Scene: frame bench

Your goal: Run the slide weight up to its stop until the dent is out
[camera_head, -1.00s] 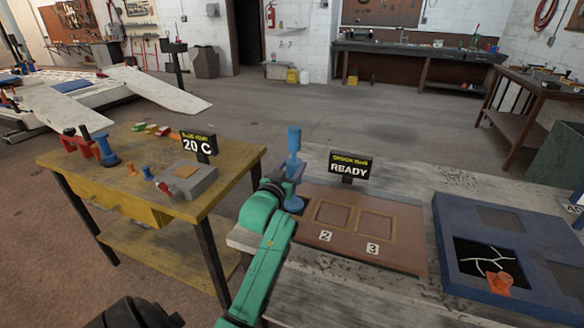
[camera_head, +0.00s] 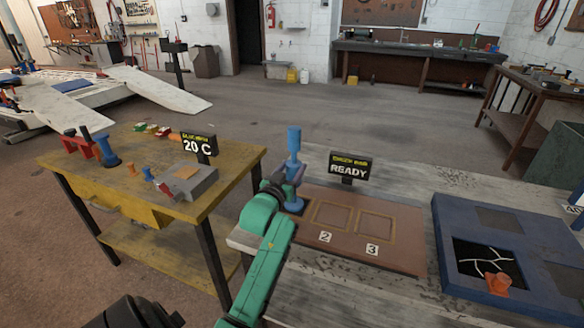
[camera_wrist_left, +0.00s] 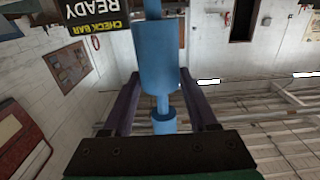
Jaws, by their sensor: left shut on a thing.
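The blue slide puller stands upright at the left end of the brown panel (camera_head: 395,255). Its top cylinder (camera_head: 293,139) is clear, and its wider foot (camera_head: 292,204) meets the panel. My left gripper (camera_head: 290,178) is shut on the puller's middle part, which looks like the slide weight. In the left wrist view, the purple fingers close on both sides of the wide blue weight (camera_wrist_left: 155,55), with a thin rod (camera_wrist_left: 163,104) beside it. The dent is hidden by the puller and arm. My right gripper is not in view.
A black sign (camera_head: 348,167) reads READY behind the panel. A blue frame (camera_head: 515,255) with a cracked dark pane and an orange piece (camera_head: 498,283) lies to the right. A yellow table (camera_head: 125,160) with a grey box (camera_head: 187,182) and a 20 C sign stands left.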

